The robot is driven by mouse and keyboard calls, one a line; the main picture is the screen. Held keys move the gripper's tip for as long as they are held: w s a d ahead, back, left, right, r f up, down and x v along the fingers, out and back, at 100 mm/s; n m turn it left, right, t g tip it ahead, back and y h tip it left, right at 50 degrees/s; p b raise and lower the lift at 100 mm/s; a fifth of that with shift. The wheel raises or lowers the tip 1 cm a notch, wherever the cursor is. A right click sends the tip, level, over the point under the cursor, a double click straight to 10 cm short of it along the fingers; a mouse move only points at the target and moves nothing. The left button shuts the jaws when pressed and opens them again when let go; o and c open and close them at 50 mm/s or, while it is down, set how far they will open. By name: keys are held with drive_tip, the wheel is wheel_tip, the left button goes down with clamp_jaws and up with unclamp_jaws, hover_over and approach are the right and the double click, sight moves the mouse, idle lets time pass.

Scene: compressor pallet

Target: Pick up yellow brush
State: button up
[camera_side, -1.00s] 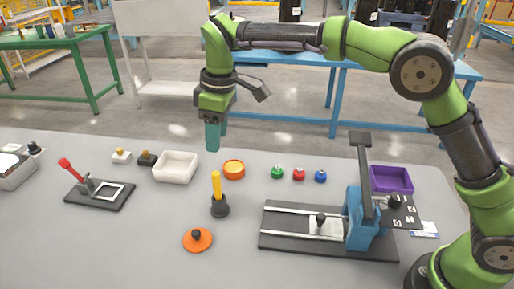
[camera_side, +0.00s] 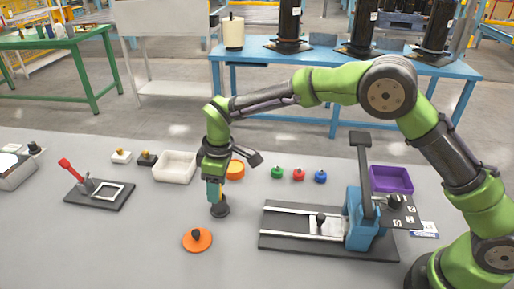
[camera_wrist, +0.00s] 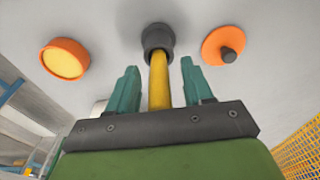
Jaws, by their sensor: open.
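The yellow brush (camera_wrist: 158,82) stands upright in a dark round holder (camera_side: 220,208) on the grey table. In the wrist view its yellow handle runs between the two teal fingers of my gripper (camera_wrist: 162,90), with a gap on each side. The gripper is open around the handle. In the side view my gripper (camera_side: 214,190) is low over the holder, and its fingers hide most of the handle.
An orange disc with a dark knob (camera_side: 197,240) lies in front of the holder. An orange round dish (camera_side: 236,169) and a white tray (camera_side: 175,167) sit behind. A blue clamp fixture (camera_side: 362,220) stands to the right. Green, red and blue knobs stand behind it, near a purple bin (camera_side: 391,180).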

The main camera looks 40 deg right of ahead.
drive_tip(key=shift+w+f, duration=0.1)
drive_tip(key=shift+f, duration=0.55)
clamp_jaws()
drive_tip(key=shift+r, duration=0.2)
wheel_tip(320, 180, up, 10)
drive_tip(key=shift+f, duration=0.1)
